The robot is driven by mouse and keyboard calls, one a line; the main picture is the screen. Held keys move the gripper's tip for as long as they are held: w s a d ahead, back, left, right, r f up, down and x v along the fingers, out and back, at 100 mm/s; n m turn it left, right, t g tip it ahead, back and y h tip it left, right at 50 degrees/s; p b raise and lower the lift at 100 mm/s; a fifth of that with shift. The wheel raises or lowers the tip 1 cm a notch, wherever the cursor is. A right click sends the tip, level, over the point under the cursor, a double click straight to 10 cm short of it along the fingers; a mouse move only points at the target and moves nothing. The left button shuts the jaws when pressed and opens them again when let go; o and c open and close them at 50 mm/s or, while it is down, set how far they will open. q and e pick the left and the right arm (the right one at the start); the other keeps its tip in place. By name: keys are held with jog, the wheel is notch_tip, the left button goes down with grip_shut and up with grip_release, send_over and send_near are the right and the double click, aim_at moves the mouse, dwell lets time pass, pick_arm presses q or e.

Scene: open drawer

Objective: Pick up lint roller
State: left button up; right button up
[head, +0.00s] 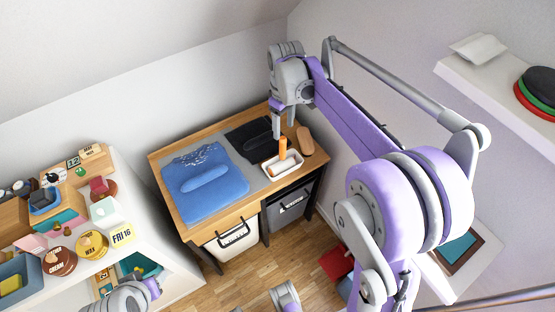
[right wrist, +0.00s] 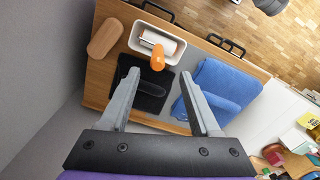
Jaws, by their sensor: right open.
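The lint roller (head: 283,146) has an orange handle that sticks up from a small white tray (head: 269,170) on the wooden table. In the right wrist view, the lint roller's orange handle (right wrist: 158,58) points toward my gripper, and its pale roll lies inside the white tray (right wrist: 138,36). My right gripper (head: 278,132) is above the table near the handle. In the right wrist view, my right gripper (right wrist: 160,75) is open and empty, with the handle just beyond the gap between its fingertips. My left gripper's fingers do not show.
A folded black garment (head: 246,138) and a blue garment (head: 215,192) lie on the grey mat. A brown oblong object (head: 305,140) lies right of the tray. Bins (head: 290,204) hang below the table. A crowded white shelf (head: 150,235) stands at the left.

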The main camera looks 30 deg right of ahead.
aim_at(283, 146)
notch_tip(283, 146, down, 5)
jog(key=shift+d+b, duration=0.1)
jog(key=shift+b, duration=0.2)
jog(key=shift+w+f, duration=0.15)
jog(key=shift+f, duration=1.25)
jog(key=shift+w+f, duration=0.1)
jog(key=shift+f, duration=1.25)
grip_shut()
